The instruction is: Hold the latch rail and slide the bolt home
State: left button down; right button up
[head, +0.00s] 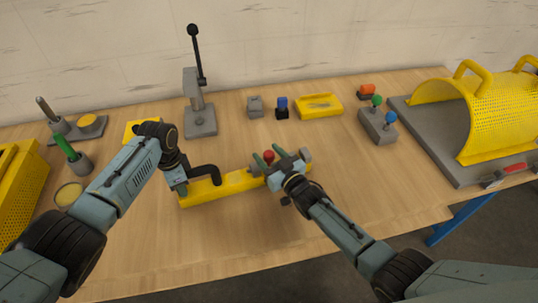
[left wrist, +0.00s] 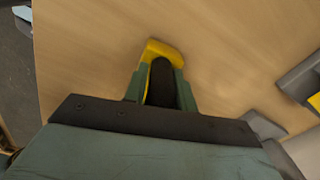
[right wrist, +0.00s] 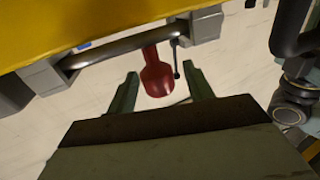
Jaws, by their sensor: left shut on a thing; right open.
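The latch rail (head: 225,190) is a yellow bar lying on the table in the middle of the head view. A black handle (head: 207,170) rises at its left end. My left gripper (head: 182,187) is shut on this handle, which shows between its fingers in the left wrist view (left wrist: 161,82). The bolt (right wrist: 112,47) is a grey rod running through grey blocks on the rail. Its red knob (right wrist: 157,75) stands out from it. My right gripper (right wrist: 161,78) is open, its fingers on either side of the knob with gaps to both.
A grey lever press (head: 199,115), small blocks and a yellow tray (head: 319,106) stand behind the rail. A box with green and blue knobs (head: 377,126) and a yellow mesh guard (head: 500,110) are at right. The table front is clear.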

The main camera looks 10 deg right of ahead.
jog(key=shift+c, duration=0.4)
grip_shut()
pick_arm(q)
jog(key=shift+a, duration=0.1)
pick_arm(e)
jog(key=shift+w+d, duration=0.15)
jog(key=shift+d, duration=1.15)
jog(key=shift+w+d, duration=0.1)
jog(key=shift+d, duration=1.15)
jog(key=shift+o, duration=0.4)
grip_release()
jog(key=shift+a, duration=0.1)
jog(key=shift+s, duration=0.15)
jog(key=v, duration=1.1)
jog(key=shift+s+d, duration=0.25)
jog(key=shift+s, duration=0.1)
